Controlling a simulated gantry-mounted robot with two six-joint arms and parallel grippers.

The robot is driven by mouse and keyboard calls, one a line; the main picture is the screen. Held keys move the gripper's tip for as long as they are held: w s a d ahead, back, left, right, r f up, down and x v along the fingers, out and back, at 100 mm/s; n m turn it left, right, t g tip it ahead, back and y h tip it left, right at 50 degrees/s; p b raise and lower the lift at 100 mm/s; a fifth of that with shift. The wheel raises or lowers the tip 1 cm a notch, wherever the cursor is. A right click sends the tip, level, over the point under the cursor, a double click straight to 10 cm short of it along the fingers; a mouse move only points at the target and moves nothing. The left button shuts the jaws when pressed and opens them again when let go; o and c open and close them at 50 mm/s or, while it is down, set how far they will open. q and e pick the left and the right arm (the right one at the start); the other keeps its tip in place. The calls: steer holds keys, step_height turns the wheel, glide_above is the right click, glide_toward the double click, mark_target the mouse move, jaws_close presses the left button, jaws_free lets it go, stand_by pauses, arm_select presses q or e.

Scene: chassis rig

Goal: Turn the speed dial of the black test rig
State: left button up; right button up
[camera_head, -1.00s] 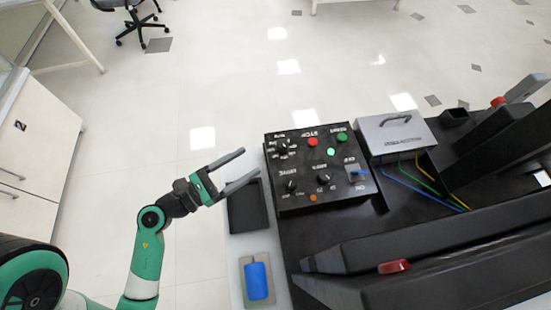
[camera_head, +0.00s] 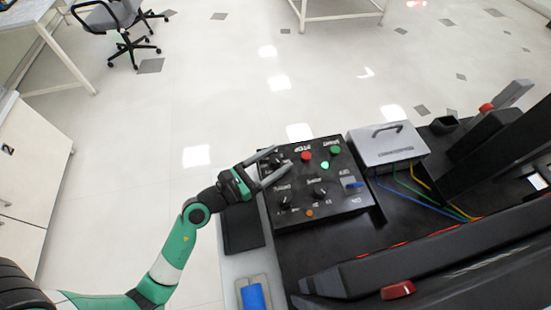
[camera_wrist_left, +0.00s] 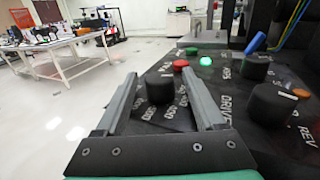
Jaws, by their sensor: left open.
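The black test rig's control panel (camera_head: 340,213) carries several knobs, buttons and a lit green lamp. A black dial (camera_wrist_left: 160,88) ringed with white numbers lies between the fingers of my left gripper (camera_wrist_left: 160,74) in the left wrist view. In the head view my left gripper (camera_head: 279,160) is open over the panel's far left corner, with its fingers either side of that dial. I cannot tell whether they touch it. Another black knob (camera_wrist_left: 270,104) beside the lettering DRIVE and REV is right of the fingers. The dial's own name label is not readable. My right gripper is out of view.
A red button (camera_head: 306,155), a green button (camera_head: 335,149) and a blue-handled switch (camera_head: 352,185) share the panel. A grey box (camera_head: 388,145) with a handle stands to its right.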

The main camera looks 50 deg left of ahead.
arm_select(q)
steer(key=shift+w, duration=0.1)
jaws_close()
steer(key=shift+a+f+m+h+b, duration=0.2)
steer(key=shift+m+h+b, duration=0.3)
steer(key=shift+h, duration=0.3)
steer(key=m+h, duration=0.1)
steer(key=h, duration=0.1)
steer(key=shift+r+m+g+h, duration=0.1)
steer(key=shift+m+g+h, duration=0.2)
steer(key=shift+m+g, duration=0.1)
steer(key=shift+d+m+g+h+b, duration=0.15)
steer(key=shift+m+g+h+b, duration=0.35)
steer(key=shift+m+h, duration=0.75)
steer(key=shift+n+h, duration=0.25)
jaws_free()
